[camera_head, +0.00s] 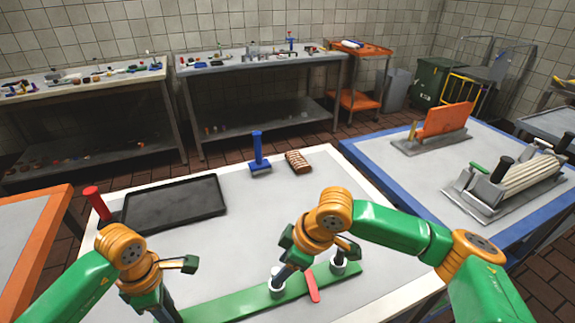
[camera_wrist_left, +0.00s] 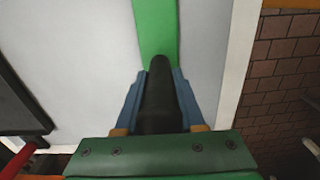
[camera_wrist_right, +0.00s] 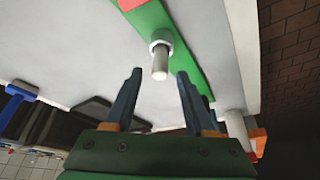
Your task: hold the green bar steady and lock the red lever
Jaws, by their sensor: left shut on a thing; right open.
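The green bar (camera_head: 235,302) lies along the front of the white table, and its far part shows in the left wrist view (camera_wrist_left: 155,28). My left gripper (camera_wrist_left: 159,78) is shut on a dark handle at the near end of the bar. The red lever (camera_head: 312,285) lies across the bar between two white collars; only a small red part shows at the top of the right wrist view (camera_wrist_right: 130,4). My right gripper (camera_wrist_right: 158,88) is open above the bar, with a white-collared metal pin (camera_wrist_right: 160,62) in front of its fingers, apparently not gripped.
A black tray (camera_head: 175,205) lies at the left of the table. A blue-edged table (camera_head: 420,175) with fixtures stands at the right. The table's middle is clear.

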